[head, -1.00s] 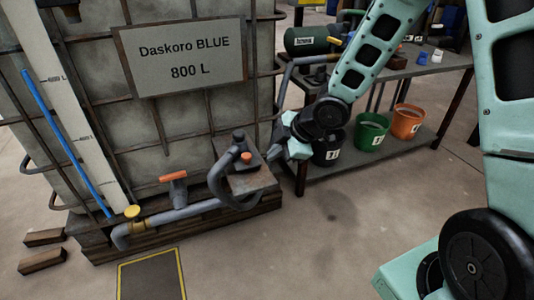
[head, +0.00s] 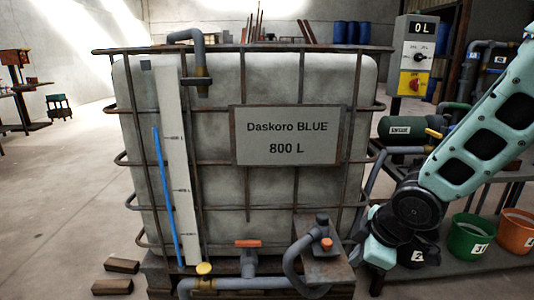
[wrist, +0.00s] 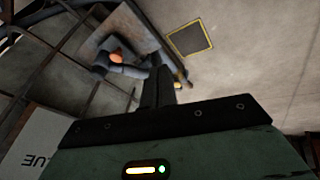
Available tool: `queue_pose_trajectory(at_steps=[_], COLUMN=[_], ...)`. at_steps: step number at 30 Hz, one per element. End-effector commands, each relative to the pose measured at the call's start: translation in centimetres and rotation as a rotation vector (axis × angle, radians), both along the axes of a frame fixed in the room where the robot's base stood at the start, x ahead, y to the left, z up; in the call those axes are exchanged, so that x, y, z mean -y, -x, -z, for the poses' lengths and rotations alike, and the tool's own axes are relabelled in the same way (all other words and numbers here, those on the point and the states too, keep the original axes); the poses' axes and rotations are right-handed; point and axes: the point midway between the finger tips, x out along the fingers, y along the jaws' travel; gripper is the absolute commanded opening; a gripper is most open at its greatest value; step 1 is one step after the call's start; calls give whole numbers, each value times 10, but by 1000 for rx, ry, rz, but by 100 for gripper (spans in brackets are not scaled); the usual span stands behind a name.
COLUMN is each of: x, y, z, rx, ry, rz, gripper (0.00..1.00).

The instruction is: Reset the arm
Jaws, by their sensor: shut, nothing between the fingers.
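My gripper shows in the wrist view (wrist: 158,86) with its dark fingers together and nothing between them. In the head view my arm comes in from the right, and its wrist end hangs in front of the right side of the vat labelled Daskoro BLUE 800 L (head: 225,190). The fingertips are hard to make out there. In the wrist view the fingers point towards the grey pipework at the vat's foot. A pump or fitting with an orange cap (head: 327,243) sits low on the vat's right; an orange cap also shows in the wrist view (wrist: 117,57).
A control box (head: 417,55) reading 0 L stands behind on the right. A green cylinder (head: 400,128) lies on a bench. A green bucket (head: 467,238) and an orange bucket (head: 516,233) stand on its lower shelf. Wooden blocks (head: 113,286) lie left of the vat. The left floor is open.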

Motion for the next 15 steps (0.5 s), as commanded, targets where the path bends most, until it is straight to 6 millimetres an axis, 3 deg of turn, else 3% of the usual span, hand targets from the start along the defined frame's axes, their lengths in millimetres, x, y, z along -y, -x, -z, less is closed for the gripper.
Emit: queue_pose_trajectory(at_steps=[1, 6, 15], x=[-15, -38, -60], y=[23, 95, 204], z=[-11, -32, -58], rx=[-41, -197, -418], ry=[15, 36, 50], rz=[53, 259, 479], gripper=[0, 0, 0])
